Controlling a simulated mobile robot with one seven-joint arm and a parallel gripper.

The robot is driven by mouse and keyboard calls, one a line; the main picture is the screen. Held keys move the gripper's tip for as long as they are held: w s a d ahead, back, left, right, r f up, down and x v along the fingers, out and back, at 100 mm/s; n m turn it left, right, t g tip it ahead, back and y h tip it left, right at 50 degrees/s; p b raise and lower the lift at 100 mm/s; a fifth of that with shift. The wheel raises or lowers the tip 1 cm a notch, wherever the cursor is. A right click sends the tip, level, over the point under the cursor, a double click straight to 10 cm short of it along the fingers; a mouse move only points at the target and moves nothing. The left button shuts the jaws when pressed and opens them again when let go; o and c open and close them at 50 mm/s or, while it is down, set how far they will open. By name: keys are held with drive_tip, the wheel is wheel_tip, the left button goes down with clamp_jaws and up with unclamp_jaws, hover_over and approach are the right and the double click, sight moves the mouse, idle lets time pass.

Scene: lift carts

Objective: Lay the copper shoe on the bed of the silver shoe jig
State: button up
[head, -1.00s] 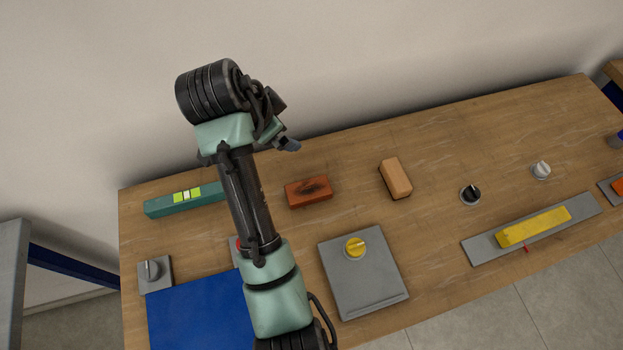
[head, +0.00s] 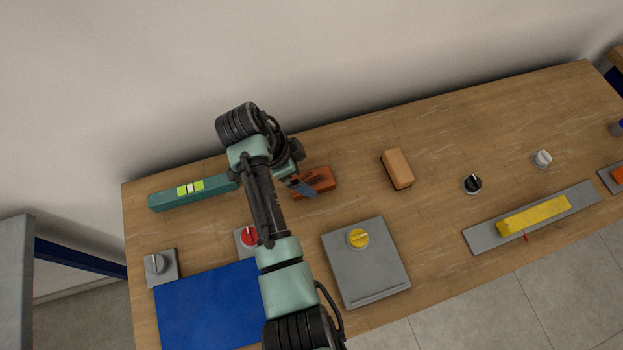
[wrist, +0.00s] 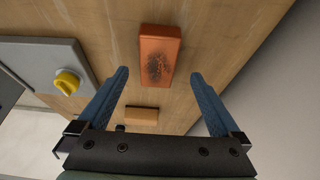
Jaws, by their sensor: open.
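The copper shoe looks to be the reddish-brown block (head: 322,178) with a dark smudge on top, lying on the wooden bench. My gripper (head: 305,188) is over its left part and hides some of it. In the wrist view the block (wrist: 160,50) lies ahead of my open, empty gripper (wrist: 160,76), in line with the gap between the fingers. The jaws are not around it. The silver shoe jig appears to be the flat grey plate (head: 362,275) with a yellow knob and a low ridge along its front edge. Its bed is bare.
A tan block (head: 397,169) lies right of the copper shoe. A green level (head: 190,193), a red knob (head: 249,236) and a blue panel (head: 205,305) are at left. A yellow bar (head: 535,218) sits on a grey strip at right. Bare wood surrounds the copper shoe's far side.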

sight(310, 180)
drive_tip(key=shift+s+x, duration=0.1)
drive_tip(key=shift+x, duration=0.85)
drive_tip(key=shift+s+x, duration=0.15)
drive_tip(key=shift+x, duration=0.85)
drive_tip(key=shift+a+f, duration=0.1)
drive_tip(key=shift+f, duration=0.2)
drive_tip(key=shift+c, duration=0.3)
clamp_jaws()
drive_tip(key=shift+w+r, duration=0.15)
